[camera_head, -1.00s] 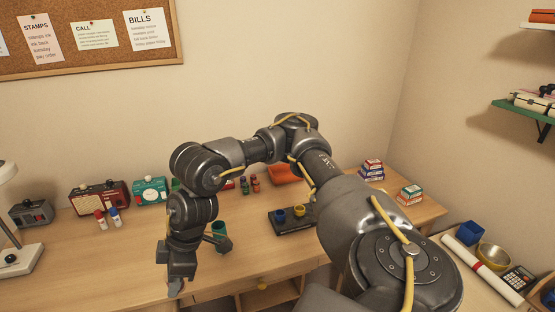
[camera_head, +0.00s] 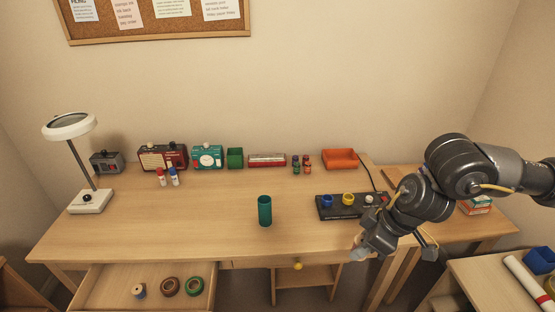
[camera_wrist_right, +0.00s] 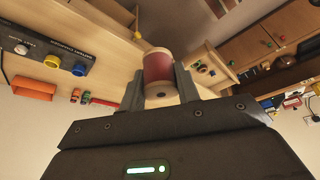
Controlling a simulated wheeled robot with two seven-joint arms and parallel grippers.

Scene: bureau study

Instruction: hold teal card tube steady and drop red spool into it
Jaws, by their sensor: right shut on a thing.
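The teal card tube (camera_head: 265,212) stands upright on the desk near its front edge, in the middle of the head view. Nothing is holding it. The red spool (camera_wrist_right: 160,70) is between the fingers of my right gripper (camera_wrist_right: 159,88) in the wrist view, with its pale end facing the camera. In the head view my right gripper (camera_head: 358,250) is at the desk's front right edge, to the right of the tube and apart from it. The spool is hard to make out there. My left gripper is not in view.
A battery charger (camera_head: 350,206) with blue and yellow pieces lies right of the tube. An open drawer (camera_head: 110,290) at the front left holds tape rolls. A lamp (camera_head: 90,201) stands at the left. The desk around the tube is clear.

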